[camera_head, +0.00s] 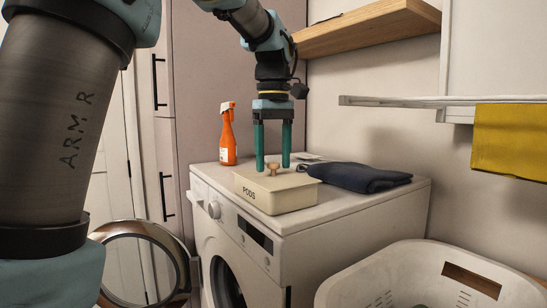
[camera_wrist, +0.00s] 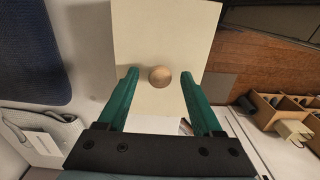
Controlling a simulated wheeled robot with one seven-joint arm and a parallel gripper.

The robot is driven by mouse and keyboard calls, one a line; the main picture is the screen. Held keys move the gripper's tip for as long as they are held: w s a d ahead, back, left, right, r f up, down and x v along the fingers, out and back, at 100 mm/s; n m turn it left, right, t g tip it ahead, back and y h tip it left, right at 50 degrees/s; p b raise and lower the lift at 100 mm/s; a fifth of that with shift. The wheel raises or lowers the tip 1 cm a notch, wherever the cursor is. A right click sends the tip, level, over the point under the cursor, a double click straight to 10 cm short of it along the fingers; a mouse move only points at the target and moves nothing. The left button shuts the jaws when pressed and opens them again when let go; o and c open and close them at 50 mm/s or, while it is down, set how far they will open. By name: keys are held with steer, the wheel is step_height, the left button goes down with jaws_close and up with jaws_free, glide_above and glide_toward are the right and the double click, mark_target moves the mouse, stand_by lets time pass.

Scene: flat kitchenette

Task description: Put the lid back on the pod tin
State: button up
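The cream pod tin (camera_head: 262,196), marked PODS, stands on the washing machine near its front edge. A flat cream lid (camera_head: 290,180) with a small round wooden knob (camera_head: 272,170) shows at the tin's top; I cannot tell if it is fully seated. In the wrist view the lid (camera_wrist: 150,25) fills the upper middle, with its knob (camera_wrist: 160,77) near the centre. My gripper (camera_head: 273,167) points straight down over the lid. Its two green fingers are apart, one on each side of the knob, with visible gaps in the wrist view (camera_wrist: 160,74).
A folded navy cloth (camera_head: 358,177) lies right of the tin. An orange spray bottle (camera_head: 227,138) stands behind left. The washing machine (camera_head: 255,245) has its round door (camera_head: 145,265) open. A white laundry basket (camera_head: 430,280) stands at front right. A wooden shelf (camera_head: 370,27) hangs above.

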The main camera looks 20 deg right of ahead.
step_height(320, 180, up, 11)
stand_by(0.7)
